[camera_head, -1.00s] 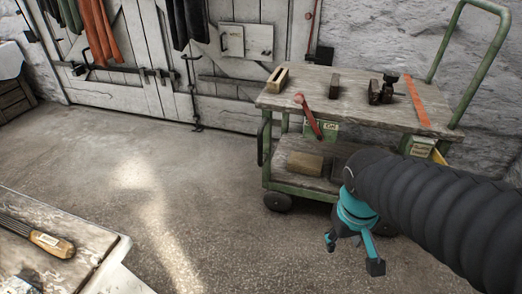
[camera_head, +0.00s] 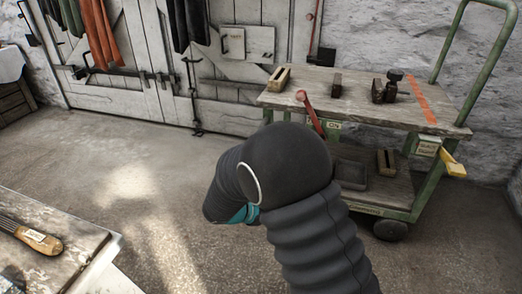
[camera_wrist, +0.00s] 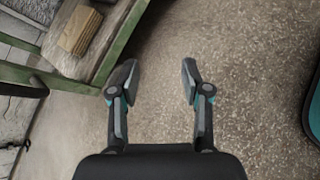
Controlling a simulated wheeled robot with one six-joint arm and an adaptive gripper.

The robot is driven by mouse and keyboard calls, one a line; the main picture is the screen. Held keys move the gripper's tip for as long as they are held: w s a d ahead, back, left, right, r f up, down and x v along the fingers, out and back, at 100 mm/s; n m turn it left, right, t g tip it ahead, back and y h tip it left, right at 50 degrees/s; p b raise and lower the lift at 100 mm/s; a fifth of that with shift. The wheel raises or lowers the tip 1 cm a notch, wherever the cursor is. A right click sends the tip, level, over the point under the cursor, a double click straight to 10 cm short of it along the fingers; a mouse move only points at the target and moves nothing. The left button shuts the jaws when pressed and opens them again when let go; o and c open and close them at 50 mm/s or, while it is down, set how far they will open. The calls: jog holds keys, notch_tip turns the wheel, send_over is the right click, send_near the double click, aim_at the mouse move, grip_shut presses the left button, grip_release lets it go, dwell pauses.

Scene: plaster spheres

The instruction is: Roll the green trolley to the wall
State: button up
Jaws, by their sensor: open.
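The green trolley (camera_head: 362,109) stands at the right in the head view, with a worn wooden top, a lower shelf and a tall green push handle (camera_head: 487,62). A red lever (camera_head: 310,112) leans at its near edge. The stone wall (camera_head: 395,38) is behind it. My gripper (camera_wrist: 160,78) is open and empty in the wrist view, with bare floor between its fingers. The trolley's green frame (camera_wrist: 122,35) lies just to the left of the left finger, apparently apart from it. In the head view my arm hides most of the gripper and the trolley's near left part.
Several small tools and blocks sit on the trolley top, including a slotted wooden block (camera_head: 278,79). The lower shelf holds a grey tray (camera_head: 350,174). White doors (camera_head: 150,85) stand at the back. A bench (camera_head: 75,220) fills the lower left. Floor (camera_head: 110,160) between is clear.

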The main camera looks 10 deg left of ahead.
jog(key=w+a+f+n+t+y, duration=0.2)
jog(key=w+a+n+t, duration=0.45)
jog(key=a, duration=0.35)
jog(key=w+a+r+n+t+y, duration=0.2)
jog(key=w+a+r+n+t, duration=0.25)
jog(key=r, duration=0.35)
jog(key=shift+g, duration=0.5)
jog(key=x, duration=1.3)
jog(key=shift+w+a+b, duration=0.1)
jog(key=shift+w+b, duration=0.2)
jog(key=shift+b, duration=0.05)
grip_shut()
